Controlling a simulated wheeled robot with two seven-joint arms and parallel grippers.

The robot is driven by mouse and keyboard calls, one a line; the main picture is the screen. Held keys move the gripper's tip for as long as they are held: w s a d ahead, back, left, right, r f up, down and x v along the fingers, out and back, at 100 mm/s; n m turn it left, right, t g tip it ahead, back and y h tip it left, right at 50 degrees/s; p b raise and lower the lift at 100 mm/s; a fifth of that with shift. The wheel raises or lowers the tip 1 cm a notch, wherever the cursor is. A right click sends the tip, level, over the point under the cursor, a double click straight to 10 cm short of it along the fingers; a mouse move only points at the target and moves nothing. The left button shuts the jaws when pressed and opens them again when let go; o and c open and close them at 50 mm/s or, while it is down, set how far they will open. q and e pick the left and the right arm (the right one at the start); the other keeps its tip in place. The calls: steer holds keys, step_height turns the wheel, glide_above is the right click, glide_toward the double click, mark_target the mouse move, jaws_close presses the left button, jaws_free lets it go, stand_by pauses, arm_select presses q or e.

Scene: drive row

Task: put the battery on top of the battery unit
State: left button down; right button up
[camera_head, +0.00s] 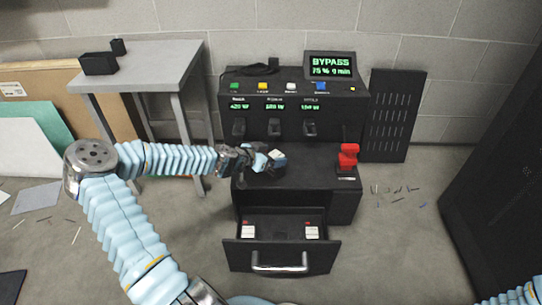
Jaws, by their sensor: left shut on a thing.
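The battery unit (295,180) is a black cabinet with a flat ledge, a raised panel behind it and an open drawer (281,258) at the front. My left gripper (268,158) is over the left part of the ledge, reaching in from the left. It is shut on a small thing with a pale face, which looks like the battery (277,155). The fingers hide much of it, and I cannot tell whether it touches the ledge. My right gripper is out of view.
A red lever (348,157) stands at the ledge's right end. The drawer holds two white pieces with red marks. A grey table (150,62) with a black box (98,64) stands at left. A dark cabinet (510,150) is at right. Small scraps lie on the floor.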

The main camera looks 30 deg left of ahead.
arm_select(q)
steer(key=shift+f, duration=0.1)
jaws_free()
steer(key=shift+s+a+r, duration=0.1)
steer(key=shift+s+r, duration=0.1)
steer(key=shift+r, duration=0.1)
steer(key=p+v, duration=0.3)
steer(key=v, duration=0.8)
steer(key=shift+s, duration=0.3)
